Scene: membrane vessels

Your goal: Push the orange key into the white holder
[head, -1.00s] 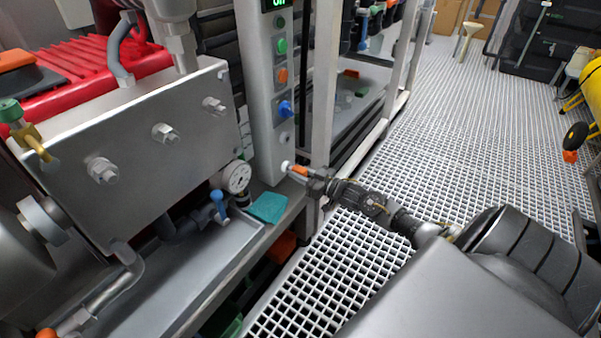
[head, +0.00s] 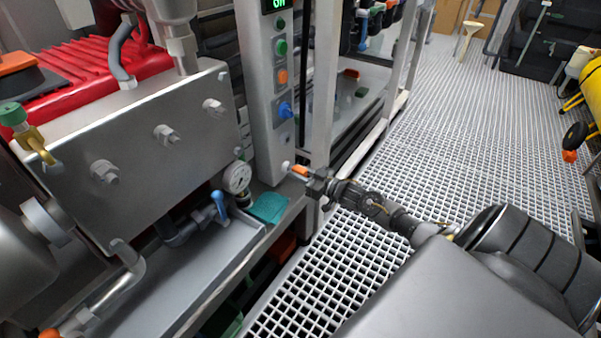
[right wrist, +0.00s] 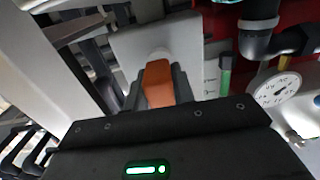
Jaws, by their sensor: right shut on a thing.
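The orange key (head: 300,170) is held in my right gripper (head: 310,175), which is shut on it. In the right wrist view the orange key (right wrist: 158,84) stands between the two dark fingers of the right gripper (right wrist: 158,92). The key points at the small round white holder (head: 286,167) low on the grey control column. In the wrist view the white holder (right wrist: 158,54) is right at the key's far end, partly hidden. I cannot tell how deep the key sits in it. My left gripper is out of view.
The grey control column (head: 262,100) carries several buttons and a blue knob (head: 285,110). A pressure gauge (head: 237,177), a blue-handled valve (head: 219,206) and a teal cloth (head: 268,208) are to the left. A frame post (head: 322,90) stands close to the gripper. Grating floor (head: 450,130) is open to the right.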

